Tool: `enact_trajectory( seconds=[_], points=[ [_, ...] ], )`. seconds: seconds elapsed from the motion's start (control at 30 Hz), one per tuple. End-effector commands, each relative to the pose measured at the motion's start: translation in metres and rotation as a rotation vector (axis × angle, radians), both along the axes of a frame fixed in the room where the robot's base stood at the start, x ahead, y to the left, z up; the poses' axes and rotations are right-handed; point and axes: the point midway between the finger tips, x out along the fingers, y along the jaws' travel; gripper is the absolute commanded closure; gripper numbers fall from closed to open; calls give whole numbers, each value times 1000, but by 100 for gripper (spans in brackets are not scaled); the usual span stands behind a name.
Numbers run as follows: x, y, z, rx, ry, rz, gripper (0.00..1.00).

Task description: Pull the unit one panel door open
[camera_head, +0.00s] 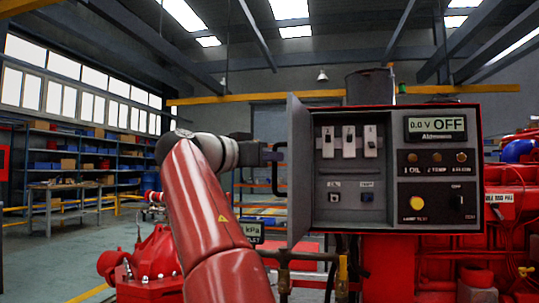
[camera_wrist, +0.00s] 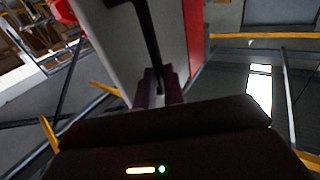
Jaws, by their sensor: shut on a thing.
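The grey unit one panel door (camera_head: 300,170) stands swung out at the left side of the control box, its free edge toward me, and the box's inside is exposed. Its black bar handle (camera_head: 278,172) is on the outer face, to the left. My gripper (camera_head: 274,156) comes from the left and is shut on this handle. In the wrist view my gripper's fingers (camera_wrist: 160,90) close around the lower end of the black handle (camera_wrist: 150,35), in front of the grey door (camera_wrist: 115,40). The fingertips are partly hidden in the head view.
The control box (camera_head: 397,170) shows several white switches, a display reading OFF and a yellow button (camera_head: 417,203). Red pump machinery (camera_head: 150,265) stands low at left, with pipes and a gauge (camera_head: 251,231) below the door.

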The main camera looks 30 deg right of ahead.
Motion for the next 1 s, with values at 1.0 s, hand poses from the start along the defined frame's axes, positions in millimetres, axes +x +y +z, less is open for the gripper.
enact_trajectory(
  seconds=[1.0],
  points=[
    [-7, 62, -5, 5, 9, 2, 68]
  ],
)
